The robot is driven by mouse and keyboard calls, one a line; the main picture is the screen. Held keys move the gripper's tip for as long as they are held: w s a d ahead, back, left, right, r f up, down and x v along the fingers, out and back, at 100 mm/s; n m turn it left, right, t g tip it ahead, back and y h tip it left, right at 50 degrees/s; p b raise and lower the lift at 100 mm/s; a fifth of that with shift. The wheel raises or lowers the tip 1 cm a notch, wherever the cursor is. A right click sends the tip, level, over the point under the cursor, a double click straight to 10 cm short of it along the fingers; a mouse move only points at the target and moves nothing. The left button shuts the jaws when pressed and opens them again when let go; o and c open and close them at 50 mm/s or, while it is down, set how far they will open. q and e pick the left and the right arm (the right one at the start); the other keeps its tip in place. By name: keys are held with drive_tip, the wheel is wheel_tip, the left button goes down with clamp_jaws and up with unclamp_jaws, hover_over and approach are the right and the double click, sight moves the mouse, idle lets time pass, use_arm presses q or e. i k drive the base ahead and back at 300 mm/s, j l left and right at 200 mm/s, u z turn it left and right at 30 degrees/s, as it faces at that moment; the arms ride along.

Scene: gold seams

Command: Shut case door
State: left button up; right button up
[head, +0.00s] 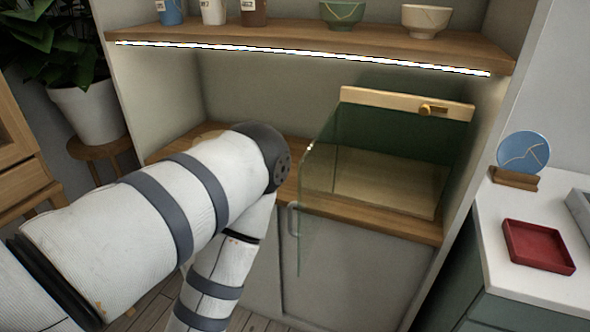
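The glass case (390,185) stands on the wooden shelf at centre right, with a dark green back and a bare wooden floor. Its clear glass door (318,190) seems to stand open at the left side, its pane reaching out past the shelf's front edge. A pale wooden rail (375,99) with a brass knob or latch (430,109) runs along the case's top. My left arm crosses from the left and bends down left of the door; its gripper is out of the picture. My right arm and gripper do not show.
An upper shelf (290,47) with several cups and bowls hangs above, lit by a light strip. A white counter (500,265) at right holds a blue plate on a stand (523,152) and a red tray (538,246). A potted plant (88,110) stands at left.

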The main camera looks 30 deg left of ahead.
sight(318, 168)
drive_tip(key=j+z, duration=0.2)
drive_tip(key=j, duration=1.25)
